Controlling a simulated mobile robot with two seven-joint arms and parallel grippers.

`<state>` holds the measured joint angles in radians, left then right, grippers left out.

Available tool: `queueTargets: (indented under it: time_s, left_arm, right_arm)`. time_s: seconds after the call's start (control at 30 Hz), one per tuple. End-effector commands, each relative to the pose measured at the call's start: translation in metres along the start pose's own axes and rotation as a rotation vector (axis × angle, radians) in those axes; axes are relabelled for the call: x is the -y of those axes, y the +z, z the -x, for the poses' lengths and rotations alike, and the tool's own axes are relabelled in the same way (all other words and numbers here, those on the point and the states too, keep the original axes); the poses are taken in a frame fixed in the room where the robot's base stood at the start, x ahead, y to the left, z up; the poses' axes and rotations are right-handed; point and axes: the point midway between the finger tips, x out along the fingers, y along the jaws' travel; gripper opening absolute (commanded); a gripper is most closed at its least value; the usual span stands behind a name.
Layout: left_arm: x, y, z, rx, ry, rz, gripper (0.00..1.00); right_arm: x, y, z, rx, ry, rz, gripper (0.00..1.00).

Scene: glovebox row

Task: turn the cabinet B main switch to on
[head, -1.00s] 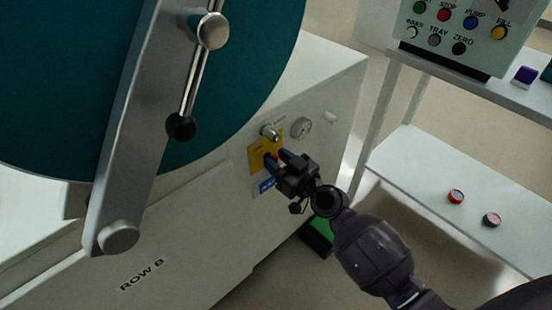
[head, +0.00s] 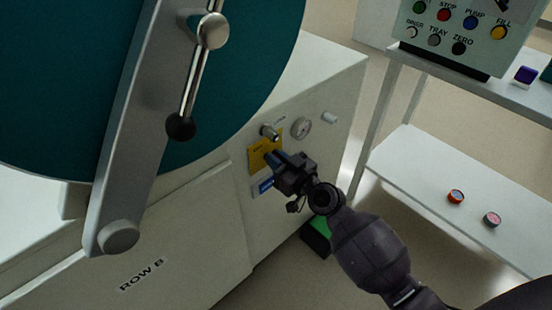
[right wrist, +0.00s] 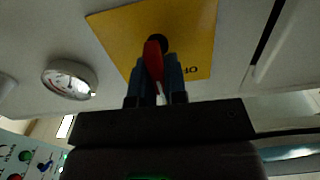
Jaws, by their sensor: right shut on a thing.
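The main switch has a yellow plate (head: 257,157) on the white front of the cabinet (head: 231,217) marked ROW B. In the right wrist view its red handle (right wrist: 153,60) stands out from the yellow plate (right wrist: 196,28). My right gripper (head: 271,158) is at the plate, and its blue fingers (right wrist: 158,72) are shut on the red handle, one on each side. Part of the plate's lettering is hidden by my fingers. My left gripper is not in view.
A metal knob (head: 269,132) and a round gauge (head: 301,127) sit just above the plate. A blue label (head: 263,184) is below it. A large teal round door (head: 235,60) with a grey bar (head: 150,120) stands left. A shelf (head: 420,175) and button panel (head: 470,50) are right.

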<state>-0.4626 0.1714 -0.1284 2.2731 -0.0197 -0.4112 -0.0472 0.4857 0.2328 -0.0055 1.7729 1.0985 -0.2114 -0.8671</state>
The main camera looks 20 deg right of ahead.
Motion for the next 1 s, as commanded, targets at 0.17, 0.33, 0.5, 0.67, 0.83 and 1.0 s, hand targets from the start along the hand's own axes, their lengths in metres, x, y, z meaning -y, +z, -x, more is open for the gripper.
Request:
queueTargets:
  time_s: [0.17, 0.33, 0.5, 0.67, 0.83, 1.0]
  left_arm:
    - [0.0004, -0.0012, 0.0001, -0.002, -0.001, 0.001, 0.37]
    - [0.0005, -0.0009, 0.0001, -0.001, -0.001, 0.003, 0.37]
    - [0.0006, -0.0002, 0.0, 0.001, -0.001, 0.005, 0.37]
    - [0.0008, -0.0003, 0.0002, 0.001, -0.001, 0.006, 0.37]
    - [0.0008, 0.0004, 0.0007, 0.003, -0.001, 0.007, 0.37]
    - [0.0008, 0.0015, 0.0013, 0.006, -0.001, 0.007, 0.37]
  right_arm:
    - [-0.0012, -0.0001, 0.0001, 0.001, -0.001, -0.081, 0.0]
    - [-0.0028, 0.0001, 0.0001, 0.001, -0.001, -0.199, 0.0]
    - [-0.0046, 0.0005, 0.0001, 0.001, -0.001, -0.316, 0.0]
    - [-0.0054, 0.0011, 0.0001, 0.001, -0.001, -0.407, 0.0]
    - [-0.0061, 0.0017, 0.0001, 0.001, -0.001, -0.473, 0.0]
    - [-0.0065, 0.002, 0.0001, 0.001, 0.0, -0.505, 0.0]
